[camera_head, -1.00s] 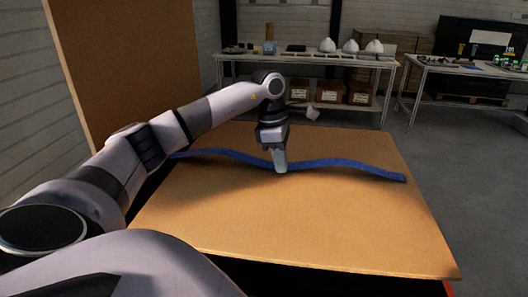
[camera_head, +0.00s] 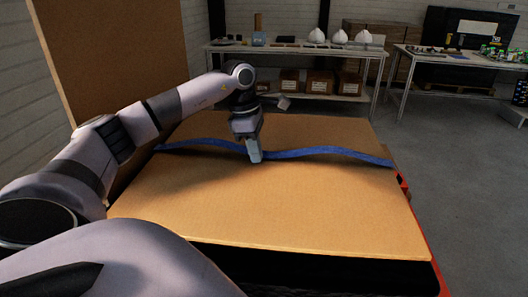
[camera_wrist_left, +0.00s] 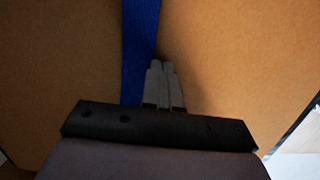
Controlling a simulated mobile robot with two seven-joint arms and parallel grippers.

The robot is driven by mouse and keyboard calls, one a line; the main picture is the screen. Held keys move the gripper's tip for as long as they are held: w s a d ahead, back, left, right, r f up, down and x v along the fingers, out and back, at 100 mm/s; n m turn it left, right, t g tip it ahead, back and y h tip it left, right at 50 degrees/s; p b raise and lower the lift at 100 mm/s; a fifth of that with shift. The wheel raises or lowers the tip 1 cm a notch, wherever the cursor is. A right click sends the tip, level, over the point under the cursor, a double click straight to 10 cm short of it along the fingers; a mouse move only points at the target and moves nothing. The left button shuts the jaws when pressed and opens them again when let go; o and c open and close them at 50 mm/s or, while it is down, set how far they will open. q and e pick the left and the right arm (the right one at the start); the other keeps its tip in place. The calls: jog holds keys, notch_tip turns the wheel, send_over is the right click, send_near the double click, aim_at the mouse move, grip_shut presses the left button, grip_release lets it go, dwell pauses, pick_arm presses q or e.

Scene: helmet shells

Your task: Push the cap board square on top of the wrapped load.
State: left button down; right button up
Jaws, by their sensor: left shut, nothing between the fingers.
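The cap board (camera_head: 300,205) is a flat brown sheet lying on top of the load. The load's dark wrapped side (camera_head: 310,268) shows below the board's front edge. A blue strap (camera_head: 335,153) runs wavily across the far part of the board, and shows in the left wrist view (camera_wrist_left: 140,45). My left gripper (camera_head: 255,157) points down at the strap, near the middle of its length. Its fingers (camera_wrist_left: 163,75) are together and empty, beside the strap in the wrist view. Contact with the board cannot be made out exactly. My right gripper is out of view.
A large brown panel (camera_head: 115,70) stands upright at the left. A red edge (camera_head: 425,240) shows along the load's right side. Behind is a shelf table (camera_head: 285,48) with white helmet shells and boxes; another table (camera_head: 455,60) stands right. Floor at right is clear.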

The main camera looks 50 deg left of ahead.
pick_arm(q)
jog(key=shift+s+a+f, duration=0.1)
jog(key=shift+s+f, duration=0.1)
jog(key=shift+f, duration=0.25)
jog(key=shift+r+p, duration=0.5)
jog(key=shift+p, duration=0.1)
jog(key=shift+w+a+r, duration=0.1)
jog(key=shift+a+r, duration=0.05)
jog(key=shift+r, duration=0.05)
notch_tip(320, 180, up, 6)
jog(key=shift+s+a+r, duration=0.25)
jog(key=shift+s+a, duration=0.05)
jog(key=shift+a, duration=0.05)
jog(key=shift+s+d, duration=0.1)
